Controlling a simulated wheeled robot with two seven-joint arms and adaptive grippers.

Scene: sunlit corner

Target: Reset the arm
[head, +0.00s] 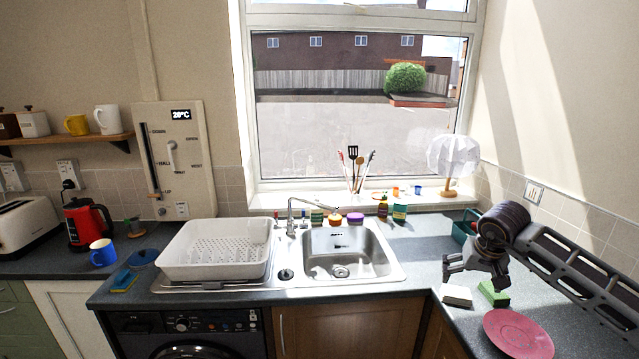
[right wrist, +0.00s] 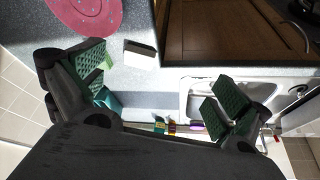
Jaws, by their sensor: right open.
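My right gripper (head: 474,272) is at the right of the head view, above the counter to the right of the sink. In the right wrist view its two green-padded fingers (right wrist: 165,100) stand wide apart with nothing between them. Below and near it lie a white block (head: 456,295) and a green block (head: 494,293). The white block also shows in the right wrist view (right wrist: 140,53), beyond the fingers. My right arm comes in from the right edge. My left gripper is in neither view.
A pink plate (head: 518,335) lies near the counter's front edge. A teal container (head: 463,228) stands behind the gripper, partly hidden. The steel sink (head: 345,252) and white dish rack (head: 215,250) are to the left. A lamp (head: 453,160) stands on the windowsill.

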